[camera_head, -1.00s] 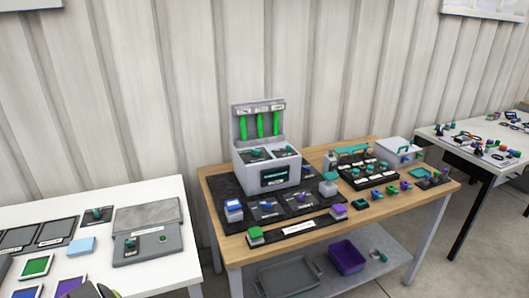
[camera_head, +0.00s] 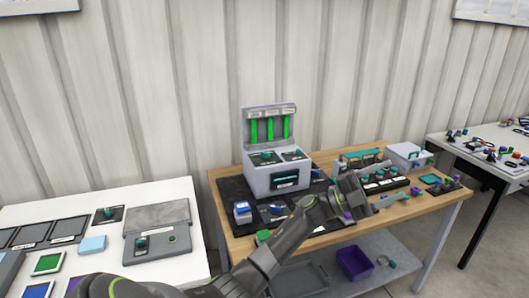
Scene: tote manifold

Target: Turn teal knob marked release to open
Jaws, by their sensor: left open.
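Several teal knobs are in view, and their labels are too small to read, so I cannot tell which is marked release. Two sit on top of the grey box with green columns (camera_head: 272,180): a left knob (camera_head: 266,156) and a right knob (camera_head: 292,153). One knob (camera_head: 108,213) is on a dark plate on the white table, and another knob (camera_head: 141,243) is on a grey panel there. My left gripper (camera_head: 390,181) is open over the right part of the wooden table, its fingers pointing right. My left arm hides part of the dark mat. My right gripper is out of view.
The wooden table (camera_head: 410,207) carries a black rack of small parts and a white box with a teal handle (camera_head: 408,156). A purple bin (camera_head: 355,262) is on the shelf below. The white table (camera_head: 190,262) stands left, across a gap. Another table (camera_head: 475,150) is at right.

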